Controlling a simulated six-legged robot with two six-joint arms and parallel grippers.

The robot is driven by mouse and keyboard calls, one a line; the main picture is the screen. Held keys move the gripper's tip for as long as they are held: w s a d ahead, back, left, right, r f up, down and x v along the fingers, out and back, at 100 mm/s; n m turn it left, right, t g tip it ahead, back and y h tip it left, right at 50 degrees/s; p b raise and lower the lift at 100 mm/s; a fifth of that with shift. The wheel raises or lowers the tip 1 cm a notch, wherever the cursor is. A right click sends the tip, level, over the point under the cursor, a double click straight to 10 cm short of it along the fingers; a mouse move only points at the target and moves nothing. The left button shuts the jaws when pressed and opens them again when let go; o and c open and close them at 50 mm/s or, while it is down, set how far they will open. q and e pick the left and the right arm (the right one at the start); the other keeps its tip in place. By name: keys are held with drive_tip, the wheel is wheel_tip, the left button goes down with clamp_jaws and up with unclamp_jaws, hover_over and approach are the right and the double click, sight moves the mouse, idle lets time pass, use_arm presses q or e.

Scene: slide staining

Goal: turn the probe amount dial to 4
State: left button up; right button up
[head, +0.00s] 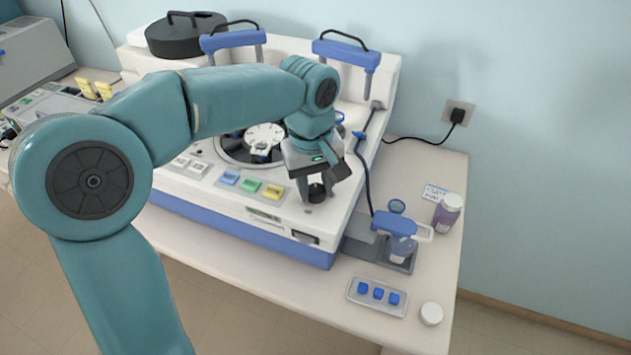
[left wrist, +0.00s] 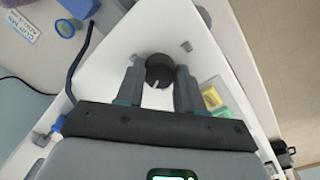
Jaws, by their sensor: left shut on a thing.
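The probe amount dial is a small round black knob (head: 317,191) on the front right of the white machine's top panel. In the left wrist view the dial (left wrist: 159,70) shows a white pointer line and sits between the two fingers. My left gripper (head: 314,188) comes down from above and is shut on the dial. The same gripper (left wrist: 160,82) shows in the left wrist view with a finger on each side of the knob. Any scale marks around the dial are too small to read. My right gripper is not in view.
The white staining machine (head: 185,205) with a blue base stands on the bench. Blue, green and yellow buttons (head: 250,185) lie left of the dial.

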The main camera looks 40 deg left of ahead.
sight(310, 188)
use_arm(q)
drive_tip(key=m, duration=0.2)
drive_tip(key=m+p, duration=0.1)
drive_tip(key=m, duration=0.2)
drive_tip(key=shift+w+r, duration=0.15)
drive_tip(key=shift+r, duration=0.05)
idle(0.4)
drive_tip(key=o, duration=1)
drive_tip(key=shift+o, duration=0.2)
drive_tip(key=shift+f, duration=0.1)
wheel_tip(310, 188, up, 16)
drive_tip(key=p, duration=0.1)
drive_tip(key=shift+s+a+r, duration=0.2)
drive_tip(key=shift+s+a, duration=0.15)
drive_tip(key=shift+a, duration=0.05)
drive_tip(key=shift+s, duration=0.1)
